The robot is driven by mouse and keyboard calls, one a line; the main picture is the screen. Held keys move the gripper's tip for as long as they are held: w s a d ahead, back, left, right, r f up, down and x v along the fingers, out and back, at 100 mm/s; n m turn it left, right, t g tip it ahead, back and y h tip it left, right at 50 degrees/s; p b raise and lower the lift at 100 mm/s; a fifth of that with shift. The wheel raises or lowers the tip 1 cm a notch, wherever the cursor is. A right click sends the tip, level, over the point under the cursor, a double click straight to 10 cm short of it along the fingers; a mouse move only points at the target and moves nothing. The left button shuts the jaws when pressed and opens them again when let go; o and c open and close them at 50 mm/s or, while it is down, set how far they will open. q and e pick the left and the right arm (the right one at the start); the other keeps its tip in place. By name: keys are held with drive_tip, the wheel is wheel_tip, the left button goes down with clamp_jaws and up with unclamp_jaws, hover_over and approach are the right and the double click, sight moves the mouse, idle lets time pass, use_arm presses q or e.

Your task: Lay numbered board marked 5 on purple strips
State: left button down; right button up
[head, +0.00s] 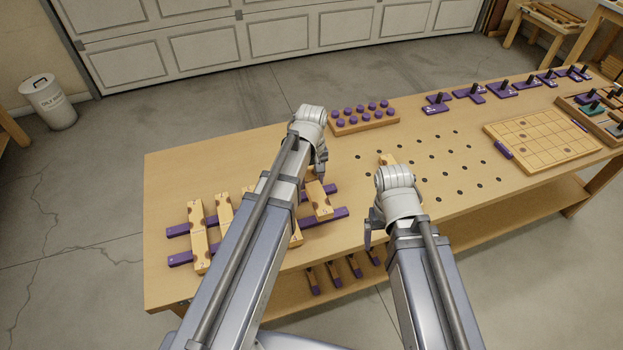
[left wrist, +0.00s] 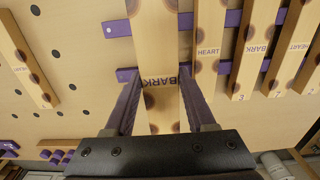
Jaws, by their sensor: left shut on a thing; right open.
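My left gripper (left wrist: 160,92) is shut on a wooden board (left wrist: 162,40) marked BARK, whose number I cannot read. In the head view the left gripper (head: 321,176) is partly hidden by its arm, and the held board (head: 319,202) lies across both purple strips near their right ends. It looks larger than its neighbours in the left wrist view; I cannot tell whether it touches the strips. The purple strips (left wrist: 118,28) carry several other boards, including one marked HEART (left wrist: 208,30) beside the held one. My right gripper (head: 369,238) is open and empty near the front edge.
A loose HEART board (left wrist: 28,62) lies apart from the strips, among bench holes, partly hidden by my right arm in the head view. A block of purple pegs (head: 364,121) stands behind. A gridded board (head: 541,139) and purple pieces (head: 500,91) are at right.

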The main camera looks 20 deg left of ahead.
use_arm(q)
wheel_tip(320, 180, down, 7)
drive_tip(key=b, duration=0.7)
drive_tip(key=shift+f, duration=0.2)
drive_tip(key=shift+f+b, duration=0.5)
drive_tip(key=shift+b, duration=0.2)
idle(1.5)
drive_tip(key=shift+f+b, duration=0.35)
drive_tip(key=shift+f, duration=0.2)
idle(0.9)
drive_tip(key=shift+c, duration=0.7)
unclamp_jaws()
drive_tip(key=shift+r, duration=0.1)
